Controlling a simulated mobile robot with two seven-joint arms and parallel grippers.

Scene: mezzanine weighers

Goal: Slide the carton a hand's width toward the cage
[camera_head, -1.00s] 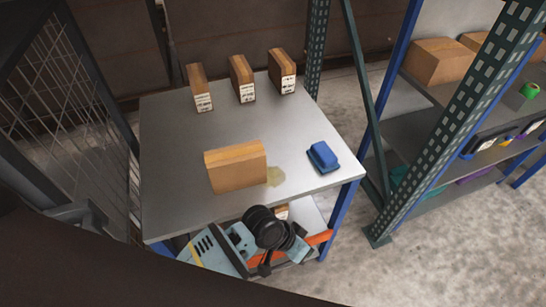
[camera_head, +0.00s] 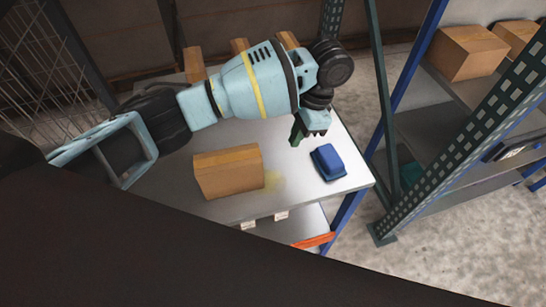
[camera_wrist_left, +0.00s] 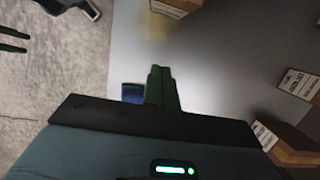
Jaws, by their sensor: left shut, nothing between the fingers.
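The carton (camera_head: 229,170) is a plain brown box standing on the near middle of the grey table (camera_head: 320,185), beside a yellowish stain. Its edge shows at the top of the left wrist view (camera_wrist_left: 178,4). The cage (camera_head: 40,62) is wire mesh with dark posts, at the table's left. My left gripper (camera_head: 298,138) is shut and empty, over the right part of the table, to the right of the carton and apart from it. Its fingers are together in the left wrist view (camera_wrist_left: 162,88). I cannot identify my right gripper in any view.
A blue tub (camera_head: 328,162) sits at the table's right edge, close to my left gripper. Several labelled cartons along the back are partly hidden by my left arm, including one at the left (camera_head: 194,65). A shelving rack (camera_head: 430,165) stands to the right.

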